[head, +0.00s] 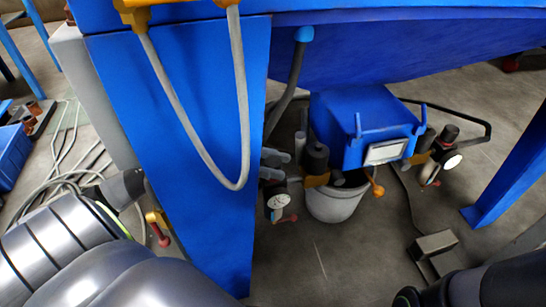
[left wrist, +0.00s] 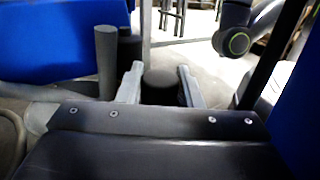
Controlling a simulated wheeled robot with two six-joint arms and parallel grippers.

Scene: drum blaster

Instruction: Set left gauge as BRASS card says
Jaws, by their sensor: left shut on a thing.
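The left gauge (head: 277,203) is a small white round dial just right of the blue leg in the head view, low on the left regulator. Its reading is too small to make out. My left gripper (head: 273,165) shows only as grey finger ends past the leg's edge, above the gauge. In the left wrist view the two fingers (left wrist: 159,88) are shut on a dark round knob (left wrist: 160,82) between them. A pale framed plate (head: 385,152) is on the blue box; its writing is not legible, and I cannot identify the BRASS card. My right gripper is not in view.
The blue leg (head: 205,130) hides much of my left wrist. A dark cylinder (head: 317,157) and a grey bucket (head: 335,204) stand close to the left gauge. A second gauge (head: 453,161) is farther right. A grey hose (head: 180,105) hangs before the leg. A pedal (head: 436,245) lies on the floor.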

